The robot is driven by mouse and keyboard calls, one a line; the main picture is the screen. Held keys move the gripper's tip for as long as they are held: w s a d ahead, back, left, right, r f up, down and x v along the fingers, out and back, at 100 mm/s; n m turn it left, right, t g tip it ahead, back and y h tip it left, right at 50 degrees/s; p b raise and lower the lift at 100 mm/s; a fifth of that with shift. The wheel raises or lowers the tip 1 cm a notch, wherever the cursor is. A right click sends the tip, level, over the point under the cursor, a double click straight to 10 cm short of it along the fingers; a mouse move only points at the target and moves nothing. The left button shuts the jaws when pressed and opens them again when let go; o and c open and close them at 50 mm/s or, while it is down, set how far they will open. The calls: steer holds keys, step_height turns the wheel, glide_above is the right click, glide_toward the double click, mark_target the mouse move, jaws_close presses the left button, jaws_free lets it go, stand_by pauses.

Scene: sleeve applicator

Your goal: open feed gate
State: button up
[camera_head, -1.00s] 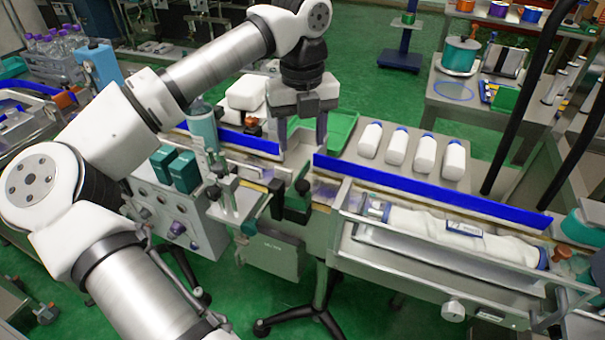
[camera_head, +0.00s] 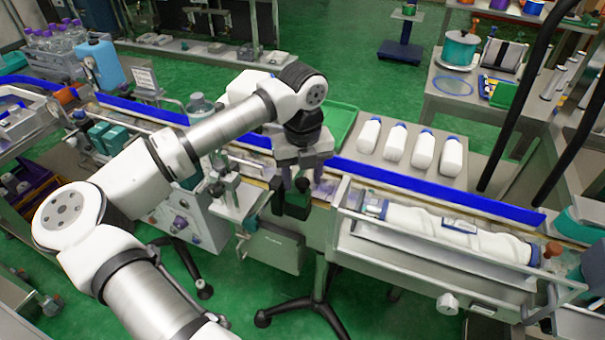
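My gripper (camera_head: 302,182) hangs over the conveyor line in the middle of the view, pointing down. Its two fingers are apart, one on each side of a gap. A dark green-black block (camera_head: 297,204), which may be part of the feed gate, stands at the front edge of the conveyor just below and in front of the fingers. I cannot tell whether the fingers touch it. The conveyor's blue guide rail (camera_head: 440,197) runs behind the gripper to the right. The gate's exact shape is partly hidden by my gripper.
A clear-sided tray (camera_head: 400,249) with a white sleeve roll (camera_head: 455,228) sits at front right. A metal fixture (camera_head: 232,190) stands close left of the gripper. A green tray (camera_head: 341,120) lies behind.

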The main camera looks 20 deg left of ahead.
jaws_close()
steer(key=shift+s+f+b, duration=0.1)
steer(key=shift+s+b, duration=0.2)
steer(key=s+b, duration=0.4)
steer(key=s, duration=0.4)
steer(key=shift+a, duration=0.15)
steer(key=shift+o, duration=0.7)
jaws_free()
step_height(320, 180, up, 14)
steer(key=b, duration=0.1)
steer(key=shift+b, duration=0.35)
